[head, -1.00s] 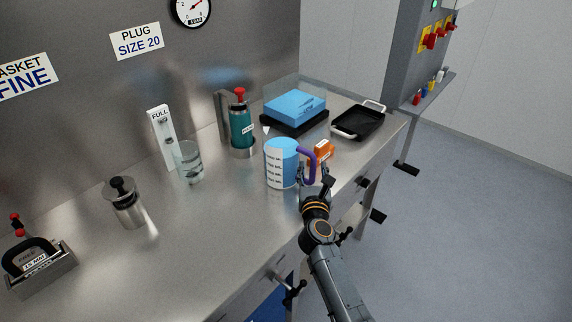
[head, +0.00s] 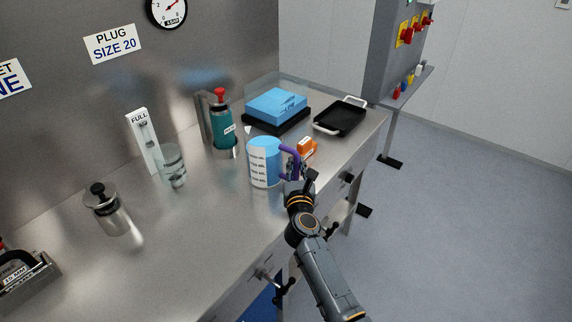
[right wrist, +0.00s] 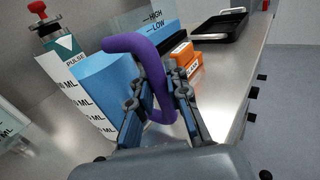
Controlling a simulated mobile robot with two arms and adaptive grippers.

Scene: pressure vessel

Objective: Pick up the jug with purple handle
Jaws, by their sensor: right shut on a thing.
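The jug (head: 262,163) with a purple handle (head: 291,158) is upright on the steel counter in the head view. It is blue with a white measuring scale. Its handle points right, toward my right arm. My right gripper (head: 296,172) is at the handle. In the right wrist view, the jug (right wrist: 106,84) is at the left, and the purple handle (right wrist: 152,70) passes between the fingers of my right gripper (right wrist: 152,105), which are shut on it. I cannot tell whether the jug's base touches the counter. My left gripper is not in view.
An orange box (head: 307,147) stands close behind the handle. A teal flask (head: 222,123), a glass beaker (head: 172,166) and a metal canister (head: 106,210) stand to the left. A black tray (head: 341,118) and a blue block (head: 276,104) are behind.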

